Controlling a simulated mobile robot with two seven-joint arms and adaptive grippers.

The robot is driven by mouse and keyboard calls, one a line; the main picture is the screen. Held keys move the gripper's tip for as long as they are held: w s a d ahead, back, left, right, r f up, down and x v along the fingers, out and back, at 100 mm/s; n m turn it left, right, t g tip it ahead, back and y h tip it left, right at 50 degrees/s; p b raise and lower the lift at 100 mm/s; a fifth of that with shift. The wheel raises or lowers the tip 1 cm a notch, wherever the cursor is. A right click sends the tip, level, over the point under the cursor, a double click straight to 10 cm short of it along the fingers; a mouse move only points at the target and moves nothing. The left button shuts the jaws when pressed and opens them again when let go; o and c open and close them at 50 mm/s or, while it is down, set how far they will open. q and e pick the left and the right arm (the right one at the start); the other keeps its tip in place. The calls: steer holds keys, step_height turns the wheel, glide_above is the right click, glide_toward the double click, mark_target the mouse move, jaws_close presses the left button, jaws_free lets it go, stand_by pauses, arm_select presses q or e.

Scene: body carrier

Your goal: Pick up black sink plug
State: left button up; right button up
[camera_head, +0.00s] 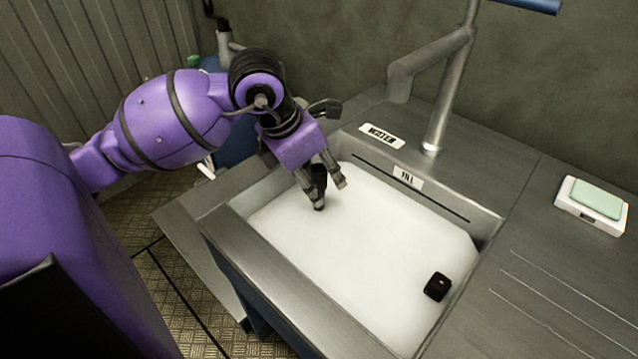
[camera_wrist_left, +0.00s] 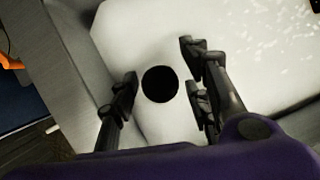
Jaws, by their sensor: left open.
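The black sink plug (camera_wrist_left: 160,84) shows in the left wrist view as a round black disc against the white sink surface. In the head view, my left gripper (camera_head: 329,194) reaches down into the far-left part of the sink. A dark upright shape (camera_head: 320,179) between its fingers there looks like the plug, partly hidden by the fingers. I cannot tell how high the fingertips are above the sink surface. My right gripper is not in view.
The metal sink (camera_head: 372,255) is filled with white. A small black block (camera_head: 437,287) sits at its right end. A faucet (camera_head: 437,105) stands behind. A white dish with a green top (camera_head: 592,205) rests on the right counter. The sink's rim surrounds the gripper.

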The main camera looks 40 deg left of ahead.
arm_select(q)
jaws_close()
stand_by(0.3)
